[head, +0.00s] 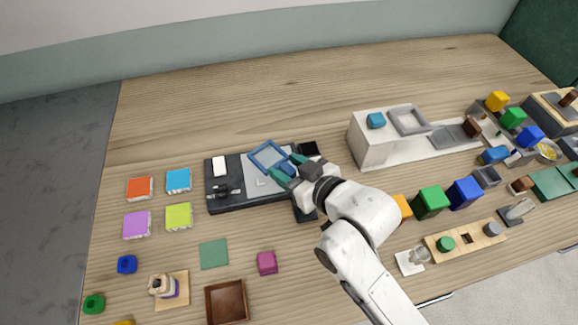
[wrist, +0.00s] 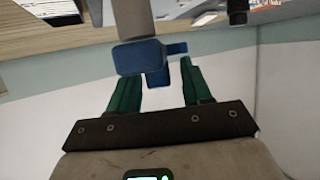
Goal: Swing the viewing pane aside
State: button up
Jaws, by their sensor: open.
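The viewing pane (head: 268,155) is a blue-framed panel standing tilted over a dark and grey base board (head: 232,203) in the head view. My gripper (head: 288,169) is at the pane's right side, its green fingers apart. In the wrist view, the open fingers (wrist: 155,70) have a blue part (wrist: 157,78) between their tips, and a larger blue block (wrist: 143,55) on a grey bar lies just beyond. These look like part of the pane or its handle. I cannot tell whether the fingers touch it.
A white block on the board (head: 218,166) stands left of the pane, with a black fitting (head: 222,192) below it. A grey-white bench (head: 375,145) stands to the right. Coloured tiles (head: 179,181) lie on the left. The table behind the pane is clear.

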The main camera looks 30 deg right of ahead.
jog(key=shift+c, duration=0.4)
grip_shut()
